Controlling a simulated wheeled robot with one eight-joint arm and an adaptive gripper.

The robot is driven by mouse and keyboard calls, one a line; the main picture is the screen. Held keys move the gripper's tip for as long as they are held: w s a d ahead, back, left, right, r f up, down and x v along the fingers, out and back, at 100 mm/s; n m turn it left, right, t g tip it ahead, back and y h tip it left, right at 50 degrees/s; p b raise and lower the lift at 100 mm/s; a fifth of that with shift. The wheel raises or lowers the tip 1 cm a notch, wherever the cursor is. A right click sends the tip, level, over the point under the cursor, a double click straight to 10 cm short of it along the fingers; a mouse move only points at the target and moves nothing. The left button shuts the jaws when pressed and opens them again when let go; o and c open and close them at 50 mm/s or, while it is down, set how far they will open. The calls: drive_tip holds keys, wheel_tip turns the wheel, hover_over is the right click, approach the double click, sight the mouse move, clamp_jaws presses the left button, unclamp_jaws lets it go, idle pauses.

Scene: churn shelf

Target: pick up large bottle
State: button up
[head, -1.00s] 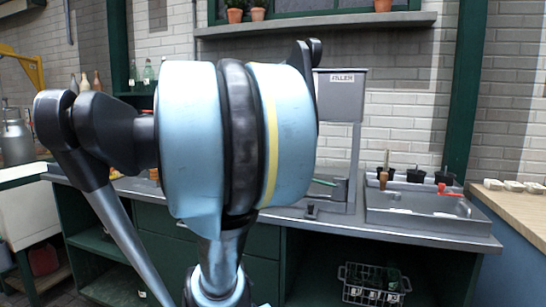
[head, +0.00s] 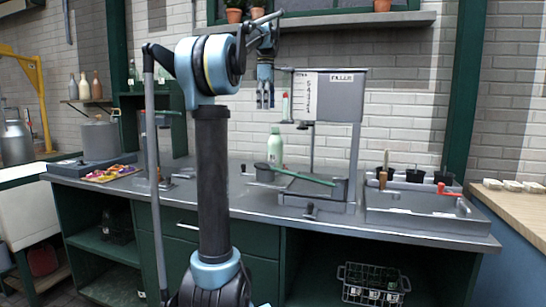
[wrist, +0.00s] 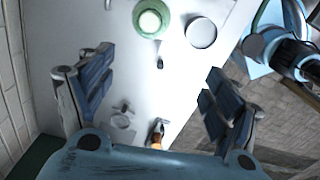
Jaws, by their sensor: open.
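A pale green bottle (head: 275,150) stands upright on the grey counter, just left of the filler stand; it looks like the large bottle. My gripper (head: 265,103) hangs above the counter, fingers down, a little above and left of the bottle's top and apart from it. In the wrist view my gripper (wrist: 152,105) has its two fingers wide apart with nothing between them. A round green shape with a pale centre (wrist: 151,18) shows at that view's top edge, beyond the fingertips; it may be the bottle from above, but I cannot be sure.
The filler stand (head: 340,95) rises right of the bottle. A metal sink tray (head: 425,208) is farther right. A pot (head: 101,140) stands at left. A wall shelf (head: 330,24) is above.

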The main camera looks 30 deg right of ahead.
sight(275, 141)
drive_tip(key=d+r, duration=0.2)
drive_tip(key=d, duration=0.3)
drive_tip(key=shift+n, duration=0.4)
drive_tip(key=f, duration=1.7)
drive_tip(key=shift+s+a+f, duration=0.15)
drive_tip(key=shift+a+f, duration=0.05)
drive_tip(key=shift+a, duration=0.2)
drive_tip(key=shift+c, duration=0.4)
clamp_jaws()
drive_tip(key=shift+r, duration=0.1)
